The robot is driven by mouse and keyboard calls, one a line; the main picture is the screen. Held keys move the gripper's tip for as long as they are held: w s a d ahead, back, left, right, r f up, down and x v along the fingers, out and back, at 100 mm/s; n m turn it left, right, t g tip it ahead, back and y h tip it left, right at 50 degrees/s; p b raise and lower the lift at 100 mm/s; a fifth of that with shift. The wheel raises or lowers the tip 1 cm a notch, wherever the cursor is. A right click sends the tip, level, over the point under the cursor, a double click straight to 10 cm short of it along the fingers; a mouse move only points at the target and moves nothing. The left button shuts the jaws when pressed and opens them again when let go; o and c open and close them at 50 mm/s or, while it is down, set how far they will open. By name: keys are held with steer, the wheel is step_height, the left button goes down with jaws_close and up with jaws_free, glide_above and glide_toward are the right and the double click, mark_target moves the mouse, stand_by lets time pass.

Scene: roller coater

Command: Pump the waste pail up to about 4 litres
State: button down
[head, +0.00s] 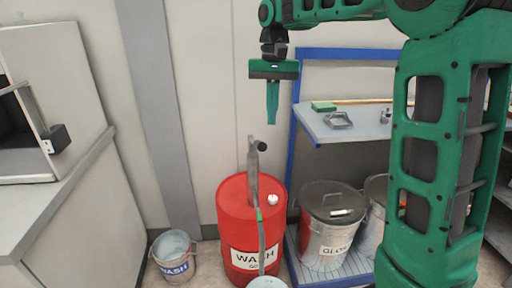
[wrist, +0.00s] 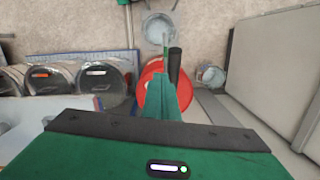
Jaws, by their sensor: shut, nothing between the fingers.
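The red drum (head: 235,225) labelled WASH stands on the floor, with a grey hand pump (head: 253,170) upright on its lid. The pump's black handle grip (head: 262,147) sticks out at the top; it also shows in the wrist view (wrist: 175,62). A hose (head: 262,240) runs down the front towards a pail (head: 267,283), cut off by the frame edge. The wrist view shows this pail (wrist: 160,26) whole; its label and level are unreadable. Another pail (head: 173,262), labelled WASH, stands left of the drum. My gripper (head: 272,120) is shut and empty, pointing down above the pump handle, apart from it.
Lidded metal cans (head: 325,235) stand right of the drum on a blue-edged rack. A shelf (head: 350,128) above them holds small tools. A grey-topped cabinet (head: 75,215) stands on the left. The air around the pump handle is clear.

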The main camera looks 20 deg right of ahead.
mark_target(260, 145)
steer(key=w+a, duration=0.2)
steer(key=shift+w+a+r, duration=0.25)
steer(key=shift+w, duration=0.05)
steer(key=shift+s+a+f, duration=0.1)
steer(key=shift+s+f, duration=0.1)
steer(key=shift+f, duration=1.35)
steer(key=shift+s+f, duration=0.15)
steer(key=shift+f, duration=1.8)
steer(key=shift+f, duration=2.25)
